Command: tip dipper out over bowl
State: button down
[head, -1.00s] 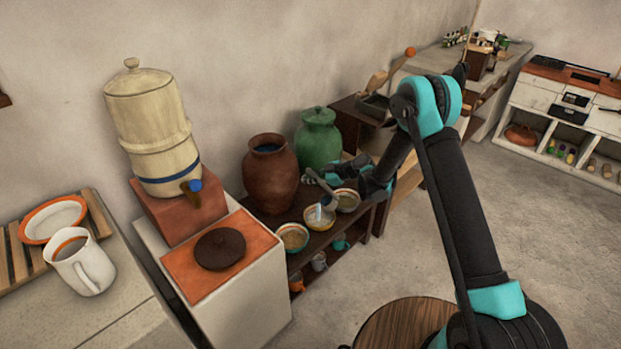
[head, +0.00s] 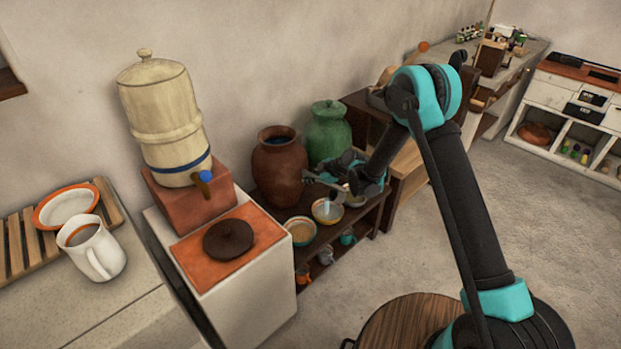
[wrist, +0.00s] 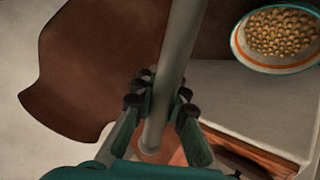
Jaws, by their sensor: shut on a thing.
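My gripper (head: 342,176) is at the far end of my arm, above the low dark shelf. It is shut on the dipper's grey handle (wrist: 172,85), which runs lengthwise between the fingers in the wrist view. The dipper's cup is not clear in either view. A middle bowl (head: 318,217) stands below the gripper, with a pale blue streak over it; I cannot tell whether this is liquid. A bowl of tan grains (head: 301,232) stands to its left. A bowl with round tan pieces and a teal-orange rim (wrist: 240,50) shows in the wrist view. Another bowl is partly hidden to the right.
A brown jar (head: 277,172) and a green lidded jar (head: 328,135) stand behind the bowls. A cream water dispenser (head: 165,115) with a blue-handled tap stands left, near a dark round lid (head: 228,239). Cups sit on the lower shelf. Open floor lies right.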

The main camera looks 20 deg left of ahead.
jog(key=s+a+f+n+t+h, duration=0.2)
jog(key=f+h, duration=0.4)
jog(key=f, duration=0.3)
jog(key=shift+s+a+n+t, duration=0.4)
jog(key=shift+s+a+t, duration=0.5)
jog(key=shift+a+t, duration=0.4)
dwell(0.5)
jog(key=shift+f, duration=0.15)
jog(key=shift+d, duration=0.1)
dwell(1.2)
